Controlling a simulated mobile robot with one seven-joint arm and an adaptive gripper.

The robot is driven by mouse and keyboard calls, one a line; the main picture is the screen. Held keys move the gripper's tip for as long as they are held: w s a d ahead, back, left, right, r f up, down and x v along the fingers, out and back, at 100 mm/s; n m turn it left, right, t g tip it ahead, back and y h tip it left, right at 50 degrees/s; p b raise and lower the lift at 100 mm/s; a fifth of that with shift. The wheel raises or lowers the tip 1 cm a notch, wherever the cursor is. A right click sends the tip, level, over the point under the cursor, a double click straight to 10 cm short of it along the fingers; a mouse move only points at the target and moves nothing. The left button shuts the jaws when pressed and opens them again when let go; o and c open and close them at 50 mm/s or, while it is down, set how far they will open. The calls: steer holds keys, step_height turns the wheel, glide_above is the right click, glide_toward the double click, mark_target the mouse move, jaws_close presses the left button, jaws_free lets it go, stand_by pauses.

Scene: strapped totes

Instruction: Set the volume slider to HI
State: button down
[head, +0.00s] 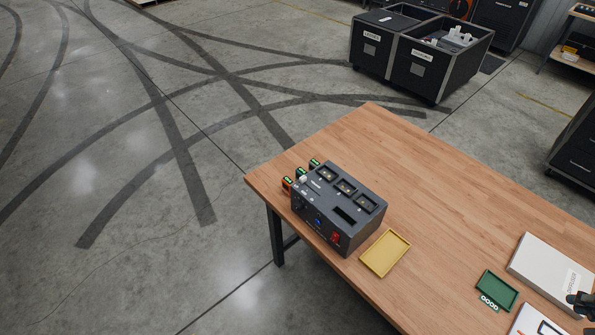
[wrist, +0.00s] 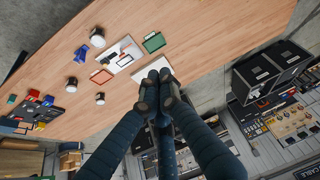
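The control box (head: 338,208), dark grey, stands on the near-left part of the wooden table in the head view. Its top has several dark windows, and blue and red controls show on its front. A small pale knob (head: 302,180) sits at its left end; I cannot tell whether this is the volume slider. The HI mark and the slider's setting are too small to read. My gripper (wrist: 159,88) appears shut and empty in the wrist view, fingertips together over a white box. In the head view only its edge shows at far right, well away from the control box.
A yellow tray (head: 385,253) lies right of the control box. A green tray (head: 497,291) and the white box (head: 552,270) lie farther right. The wrist view also shows white cylinders (wrist: 98,40) and a red-rimmed tray (wrist: 102,77).

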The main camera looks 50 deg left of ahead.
steer(key=w+a+f+n+g+y+p, duration=0.1)
steer(key=w+a+n, duration=0.35)
steer(key=a, duration=0.75)
steer(key=w+a+f+n+g+y, duration=0.1)
steer(key=w+a+f, duration=0.1)
steer(key=w+a, duration=0.75)
steer(key=w+a+f+n+y+p, duration=0.1)
steer(key=w+a+n, duration=0.2)
steer(key=a, duration=1.1)
steer(key=s+a+f+n+g, duration=0.1)
steer(key=s+a+f+n, duration=0.1)
steer(key=a+f, duration=0.5)
steer(key=s+a+f+n+g, duration=0.1)
steer(key=s+a+f, duration=0.3)
steer(key=a, duration=1.3)
steer(key=s+a+f+n+g+p, duration=0.1)
steer(key=s+a+f+n, duration=0.2)
steer(key=a+f, duration=0.6)
steer(key=a+n, duration=0.1)
steer(key=a, duration=0.2)
steer(key=shift+s+a+f, duration=0.3)
steer(key=shift+s+a, duration=0.05)
